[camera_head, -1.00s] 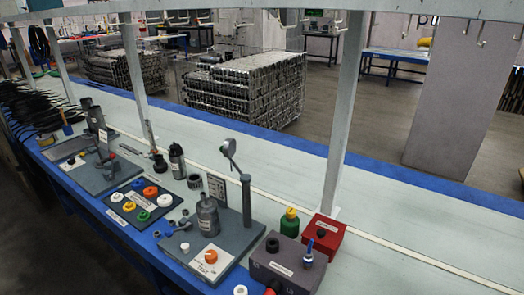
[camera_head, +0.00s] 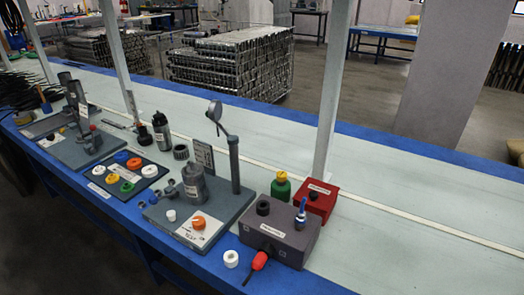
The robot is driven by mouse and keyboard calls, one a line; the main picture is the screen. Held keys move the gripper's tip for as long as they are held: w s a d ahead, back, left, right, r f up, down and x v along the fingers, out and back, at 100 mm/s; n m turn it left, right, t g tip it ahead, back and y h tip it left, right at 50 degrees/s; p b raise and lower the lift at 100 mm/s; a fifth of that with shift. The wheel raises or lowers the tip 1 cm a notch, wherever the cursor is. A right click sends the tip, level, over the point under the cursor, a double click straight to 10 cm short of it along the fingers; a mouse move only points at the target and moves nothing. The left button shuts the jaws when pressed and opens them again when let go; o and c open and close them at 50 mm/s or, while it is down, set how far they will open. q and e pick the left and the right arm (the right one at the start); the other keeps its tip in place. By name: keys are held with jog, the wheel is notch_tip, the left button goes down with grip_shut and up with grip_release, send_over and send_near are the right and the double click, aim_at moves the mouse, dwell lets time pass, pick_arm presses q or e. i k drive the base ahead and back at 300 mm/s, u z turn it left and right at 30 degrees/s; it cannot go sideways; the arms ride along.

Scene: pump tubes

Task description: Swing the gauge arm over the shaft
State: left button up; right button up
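The gauge arm (camera_head: 223,126) is a short dark bar at the top of a dark upright post (camera_head: 235,168) on a grey base plate (camera_head: 228,210). It slopes up and left to a round grey dial gauge (camera_head: 214,111). A grey cylinder (camera_head: 193,186) with a narrower top, possibly housing the shaft, stands left of the post on the same plate. The gauge is raised well above the cylinder. I cannot tell whether it is directly over it. Neither of my grippers is in view.
A grey box (camera_head: 270,236) with a blue-topped lever and a red box (camera_head: 315,200) stand right of the plate. A red-handled tool (camera_head: 260,261) lies in front. A tray of coloured caps (camera_head: 128,174) is left. The bench is clear behind and right.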

aim_at(214, 112)
jog(key=u, duration=1.9)
jog(key=i, duration=2.25)
jog(key=z, duration=4.6)
